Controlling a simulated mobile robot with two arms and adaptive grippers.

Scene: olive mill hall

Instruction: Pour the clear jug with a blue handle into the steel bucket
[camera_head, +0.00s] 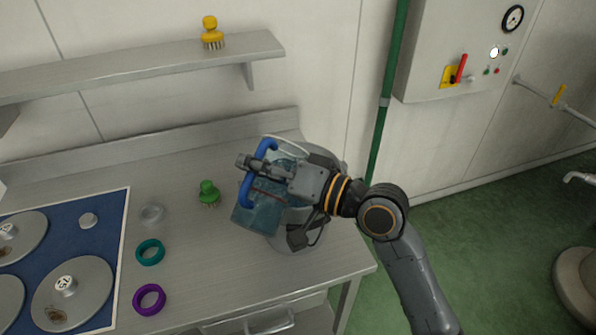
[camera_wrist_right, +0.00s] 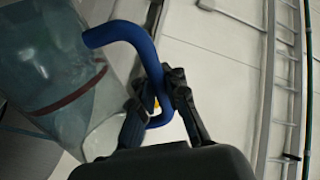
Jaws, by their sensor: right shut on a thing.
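The clear jug (camera_head: 258,216) has a blue handle (camera_head: 247,190) and bluish liquid inside, with a reddish line around its wall. My right gripper (camera_head: 268,168) is shut on the handle, and the jug hangs tilted over the left side of the steel bucket (camera_head: 285,242). The bucket stands near the table's right end, largely hidden behind the jug and my right gripper, so its inside does not show. In the right wrist view the jug (camera_wrist_right: 50,65) fills the left side, and its blue handle (camera_wrist_right: 143,45) passes between the fingers (camera_wrist_right: 155,105). My left gripper is not in view.
On the steel table (camera_head: 200,260) lie a green brush (camera_head: 208,193), a clear ring (camera_head: 152,214), a teal ring (camera_head: 150,252) and a purple ring (camera_head: 149,299). A blue mat (camera_head: 85,250) carries steel discs. A shelf (camera_head: 150,72) holds a yellow brush (camera_head: 212,34).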

